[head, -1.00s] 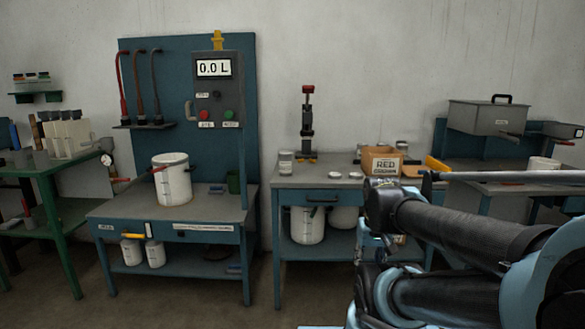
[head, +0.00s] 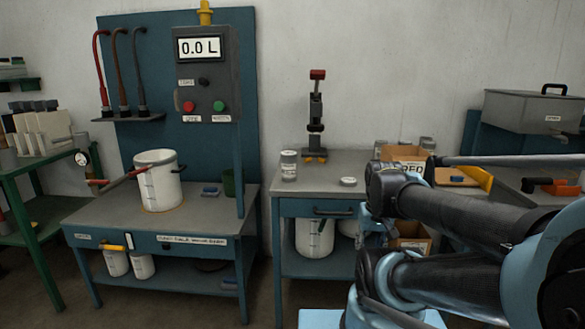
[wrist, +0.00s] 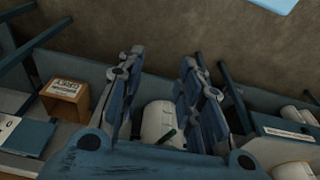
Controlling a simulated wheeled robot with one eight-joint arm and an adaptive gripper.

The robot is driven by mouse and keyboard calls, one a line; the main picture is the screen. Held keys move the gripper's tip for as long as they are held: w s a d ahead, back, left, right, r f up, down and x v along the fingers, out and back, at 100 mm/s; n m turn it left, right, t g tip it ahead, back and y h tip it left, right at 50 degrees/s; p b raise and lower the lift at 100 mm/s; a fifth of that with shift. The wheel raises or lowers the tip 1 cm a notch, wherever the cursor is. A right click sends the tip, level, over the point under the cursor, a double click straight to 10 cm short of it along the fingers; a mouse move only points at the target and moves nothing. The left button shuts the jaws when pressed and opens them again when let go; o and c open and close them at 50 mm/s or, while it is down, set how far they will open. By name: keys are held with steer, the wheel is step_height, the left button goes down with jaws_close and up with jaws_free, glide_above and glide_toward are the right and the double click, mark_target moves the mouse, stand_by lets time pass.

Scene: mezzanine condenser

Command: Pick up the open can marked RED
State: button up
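A small grey can (head: 288,165) with a pale label stands at the left of the middle bench. Its label is too small to read, and I cannot tell whether it is open. A cardboard box (head: 403,154) behind my arm carries the word RED, partly hidden. Other small cans (head: 428,145) stand beside and behind the box. No open can marked RED can be made out. In the wrist view my gripper (wrist: 162,60) has its fingers spread wide and holds nothing. A white container (wrist: 160,122) shows beyond and between the fingers, not touching them as far as I can tell.
The middle bench (head: 255,160) bears a flat pale disc (head: 348,182) and a red-topped press (head: 316,115). A white bucket (head: 158,180) stands on the left bench. A grey metal box (head: 530,110) is at right. My arm covers the middle bench's right part.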

steer(key=shift+w+a, duration=0.3)
steer(key=shift+w, duration=0.15)
steer(key=shift+o, duration=1.4)
steer(key=o, duration=0.8)
steer(key=shift+a+r+n, duration=0.25)
steer(key=shift+r+n, duration=0.05)
steer(key=shift+r, duration=0.75)
steer(key=shift+c, duration=0.2)
step_height(320, 180, up, 25)
steer(key=n+y, duration=0.4)
steer(key=n, duration=0.6)
glide_above(294, 153)
steer(key=s+d, duration=0.3)
steer(key=d, duration=0.1)
steer(key=x, duration=1.1)
steer(key=shift+w+a+f, duration=0.15)
steer(key=shift+f, duration=0.2)
steer(key=shift+x, duration=2.85)
